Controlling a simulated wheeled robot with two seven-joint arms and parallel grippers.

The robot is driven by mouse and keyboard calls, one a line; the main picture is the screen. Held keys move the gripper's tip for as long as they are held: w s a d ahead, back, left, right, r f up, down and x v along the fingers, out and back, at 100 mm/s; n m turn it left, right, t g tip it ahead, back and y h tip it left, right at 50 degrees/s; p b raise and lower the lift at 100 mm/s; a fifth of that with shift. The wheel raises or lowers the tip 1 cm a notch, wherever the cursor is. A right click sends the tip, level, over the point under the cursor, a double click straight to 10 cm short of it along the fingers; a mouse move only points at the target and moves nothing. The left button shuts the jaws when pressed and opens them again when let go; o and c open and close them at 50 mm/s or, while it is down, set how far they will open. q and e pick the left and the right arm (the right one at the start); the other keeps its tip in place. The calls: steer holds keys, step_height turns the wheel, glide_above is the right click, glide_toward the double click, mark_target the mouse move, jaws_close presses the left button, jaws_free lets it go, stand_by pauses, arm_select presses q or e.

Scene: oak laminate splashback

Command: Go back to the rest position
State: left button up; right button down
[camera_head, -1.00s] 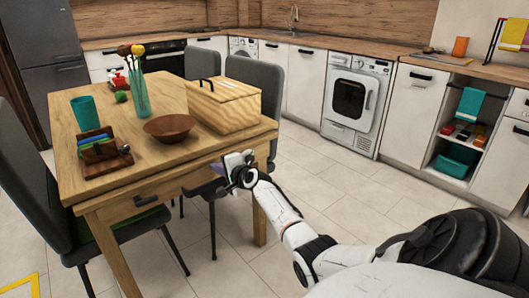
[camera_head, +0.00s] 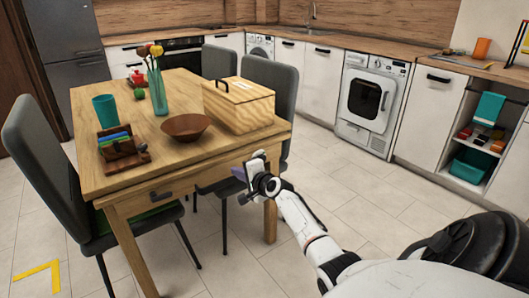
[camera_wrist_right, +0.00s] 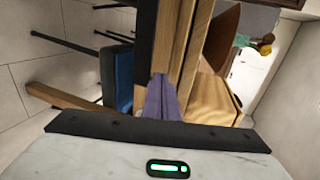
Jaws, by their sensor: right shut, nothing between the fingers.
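My right arm comes in from the lower right in the head view, and its gripper (camera_head: 243,173) is beside the front right corner of the wooden table (camera_head: 195,160), over the floor. In the right wrist view its purple fingers (camera_wrist_right: 162,98) are together with nothing held between them. The table edge and a wooden box show beyond them. I cannot tell the exact gap between gripper and table. My left gripper is not in view.
The table holds a brown bowl (camera_head: 186,126), a wooden box (camera_head: 239,104), a teal cup (camera_head: 105,110) and a vase (camera_head: 157,92). A grey chair (camera_head: 45,165) stands at left. Tiled floor (camera_head: 375,225) is clear between table and cabinets.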

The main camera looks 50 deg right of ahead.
steer(key=p+v, duration=0.2)
steer(key=v, duration=0.6)
steer(key=shift+s+a+p, duration=0.2)
steer(key=shift+s+p, duration=0.05)
steer(key=shift+p, duration=0.1)
steer(key=s+a+f+n+g+y+p, duration=0.1)
steer(key=s+a+f+n+g+y, duration=0.1)
steer(key=s+a+f+n, duration=0.55)
steer(key=s+a+f+n+g+y+p, duration=0.1)
steer(key=s+a+f+n, duration=0.2)
steer(key=a, duration=0.7)
steer(key=s+a+f+n+g+y, duration=0.1)
steer(key=s+a+n, duration=0.5)
steer(key=a, duration=0.5)
steer(key=s+a+f+n+g+y, duration=0.1)
steer(key=s+a+n+y, duration=0.1)
steer(key=s+a+n, duration=0.4)
steer(key=s+a, duration=0.4)
steer(key=a, duration=0.1)
steer(key=shift+a+f+n+g+p, duration=0.15)
steer(key=shift+f+n+g+p, duration=0.15)
steer(key=shift+f+n+p, duration=0.05)
steer(key=shift+s, duration=0.1)
